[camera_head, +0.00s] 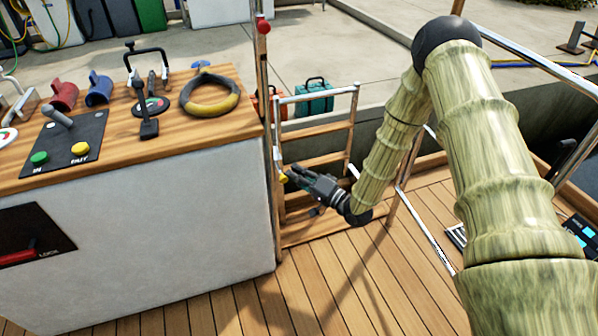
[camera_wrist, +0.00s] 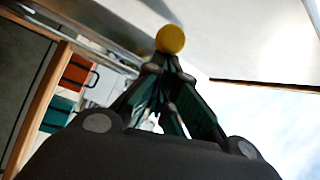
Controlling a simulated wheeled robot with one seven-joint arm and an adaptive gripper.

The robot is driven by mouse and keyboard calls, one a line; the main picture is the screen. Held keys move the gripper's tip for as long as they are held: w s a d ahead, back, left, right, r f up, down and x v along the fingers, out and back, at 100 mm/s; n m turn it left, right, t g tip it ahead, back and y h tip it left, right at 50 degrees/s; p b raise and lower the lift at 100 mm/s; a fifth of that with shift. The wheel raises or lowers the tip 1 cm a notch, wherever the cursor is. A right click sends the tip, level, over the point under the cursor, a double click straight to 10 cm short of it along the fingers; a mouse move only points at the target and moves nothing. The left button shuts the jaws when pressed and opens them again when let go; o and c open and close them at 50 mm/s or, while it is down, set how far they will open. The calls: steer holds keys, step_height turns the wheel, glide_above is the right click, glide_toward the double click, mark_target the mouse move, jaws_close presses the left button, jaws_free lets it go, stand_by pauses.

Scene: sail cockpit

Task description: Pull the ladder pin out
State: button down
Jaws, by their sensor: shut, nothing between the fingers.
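The boarding ladder (camera_head: 320,160) has chrome rails and wooden steps and stands upright beside the white console. A small yellow knob (camera_head: 283,178), which looks like the head of the ladder pin, sits low at its left rail. The pin's shaft is hidden. My gripper (camera_head: 291,174) points left at the knob. In the wrist view the round yellow knob (camera_wrist: 170,39) is just beyond the tips of my gripper (camera_wrist: 166,68). The fingers are shut with nothing between them. I cannot tell whether the tips touch the knob.
The console's wooden top (camera_head: 190,150) lies left of the ladder, with levers, a yellow-and-black ring (camera_head: 210,110) and a control panel (camera_head: 62,145). A red box and a teal box (camera_head: 314,98) stand behind the ladder. The deck (camera_head: 320,285) in front is clear.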

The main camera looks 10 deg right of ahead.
steer(key=shift+a+r, duration=0.1)
steer(key=shift+a, duration=0.05)
step_height(320, 180, up, 10)
stand_by(0.6)
steer(key=s+f+n+g+h+p, duration=0.2)
steer(key=s+f+g+h+p, duration=0.35)
steer(key=s+f, duration=1.35)
steer(key=s+d+f+n+g+h+p, duration=0.1)
steer(key=s+d+f+g+h, duration=0.15)
steer(key=s, duration=0.65)
steer(key=s+d+f+n+g+h, duration=0.2)
steer(key=s+g, duration=0.2)
steer(key=s, duration=0.5)
steer(key=s+d+f+n+g+h+p, duration=0.1)
steer(key=s+d+f+g+h, duration=0.15)
steer(key=s, duration=0.65)
step_height(320, 180, up, 38)
steer(key=p, duration=3.8)
steer(key=shift+a+r, duration=0.2)
steer(key=shift+a, duration=0.15)
